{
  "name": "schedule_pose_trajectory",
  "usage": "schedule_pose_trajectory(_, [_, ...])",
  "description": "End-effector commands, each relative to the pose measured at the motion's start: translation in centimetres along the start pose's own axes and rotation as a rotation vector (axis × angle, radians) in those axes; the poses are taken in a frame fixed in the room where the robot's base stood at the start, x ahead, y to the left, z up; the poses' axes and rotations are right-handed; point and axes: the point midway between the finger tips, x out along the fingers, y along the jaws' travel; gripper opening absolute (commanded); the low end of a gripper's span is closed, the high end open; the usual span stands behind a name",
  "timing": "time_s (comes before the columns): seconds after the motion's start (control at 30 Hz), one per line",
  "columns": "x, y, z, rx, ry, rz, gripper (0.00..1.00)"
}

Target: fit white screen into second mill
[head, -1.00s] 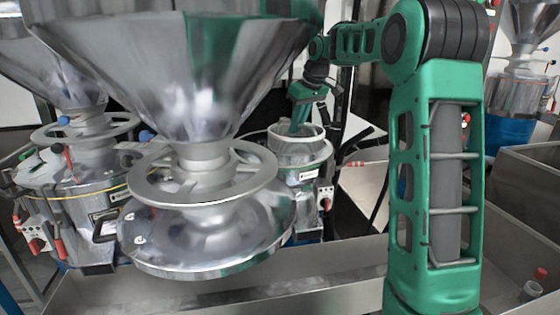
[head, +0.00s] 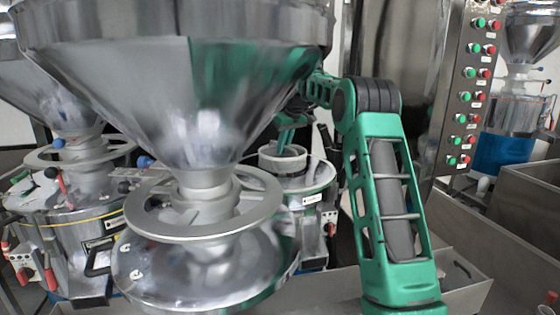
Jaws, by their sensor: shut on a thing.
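My gripper (head: 284,148) is small and partly hidden behind the big front hopper. Its green fingers point down and are shut on the rim of a pale ring-shaped piece, which looks like the white screen (head: 282,163). The ring is at the top of a steel mill (head: 313,185) behind the front hopper. I cannot tell whether it is seated in the mill or held just above it. The left part of this mill is hidden by the front hopper.
A large steel hopper (head: 180,95) with a ring and round lid (head: 200,275) fills the front left. Another mill (head: 75,205) stands at the left. A button panel (head: 465,100) is at the right. Grey bins (head: 510,235) line the lower right.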

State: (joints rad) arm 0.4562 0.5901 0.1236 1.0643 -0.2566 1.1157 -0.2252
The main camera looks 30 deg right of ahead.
Motion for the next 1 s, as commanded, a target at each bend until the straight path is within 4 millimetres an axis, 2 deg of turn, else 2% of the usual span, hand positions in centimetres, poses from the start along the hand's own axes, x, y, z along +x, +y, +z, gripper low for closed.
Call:
schedule_pose_trajectory(0.2, [0.9, 0.4, -0.6, 0.000, 0.002, 0.001, 0.00])
schedule_pose_trajectory(0.53, [4.4, 0.3, 0.9, 0.001, 0.000, 0.000, 0.00])
schedule_pose_trajectory(0.73, [4.5, 0.3, 0.9, -0.001, 0.003, 0.000, 0.00])
schedule_pose_trajectory(0.8, [4.5, 0.3, 0.9, 0.000, 0.001, 0.000, 0.22])
schedule_pose_trajectory(0.83, [4.5, 0.3, 0.9, -0.001, 0.001, 0.000, 0.28])
schedule_pose_trajectory(1.0, [4.5, 0.3, 0.9, 0.000, 0.001, 0.000, 0.28])
